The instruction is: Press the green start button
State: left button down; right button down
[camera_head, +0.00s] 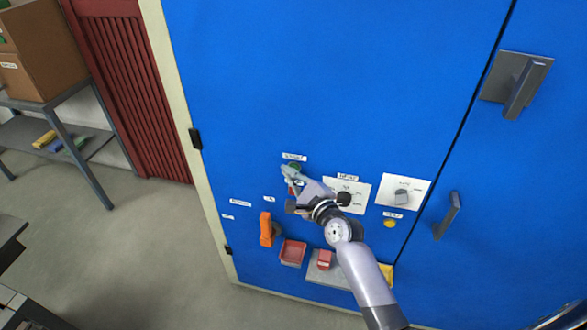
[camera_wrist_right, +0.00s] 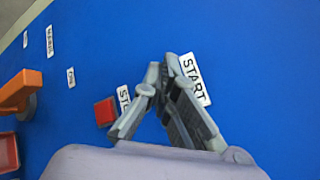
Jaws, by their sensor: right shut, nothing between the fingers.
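The green start button (camera_head: 296,167) is on the blue cabinet front, just under a white label, and is partly covered by my right gripper (camera_head: 287,172). In the right wrist view, the START label (camera_wrist_right: 196,79) lies just beyond the fingertips, and the button is hidden behind the fingers. My right gripper (camera_wrist_right: 160,72) is shut and empty, its fingertips meeting in front of the panel near the button. I cannot tell whether they touch it. A red button (camera_wrist_right: 105,112) sits beside the STOP label (camera_wrist_right: 123,98), left of the fingers. My left gripper is not in view.
An orange lever (camera_head: 266,230) and a red bin (camera_head: 292,252) are on the cabinet at lower left. A black knob (camera_head: 344,199), a grey knob (camera_head: 402,195) and a yellow button (camera_head: 390,223) are to the right. Door handles (camera_head: 515,85) stick out farther right.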

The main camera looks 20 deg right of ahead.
jog(key=shift+w+d, duration=0.15)
dwell(0.5)
jog(key=shift+s+a+p, duration=0.45)
jog(key=shift+s+a, duration=0.05)
jog(key=shift+s, duration=0.25)
jog(key=s+a+p, duration=0.1)
jog(key=s, duration=0.1)
jog(key=s+a+p, duration=0.1)
jog(key=s, duration=0.1)
jog(key=shift+a, duration=0.4)
dwell(0.5)
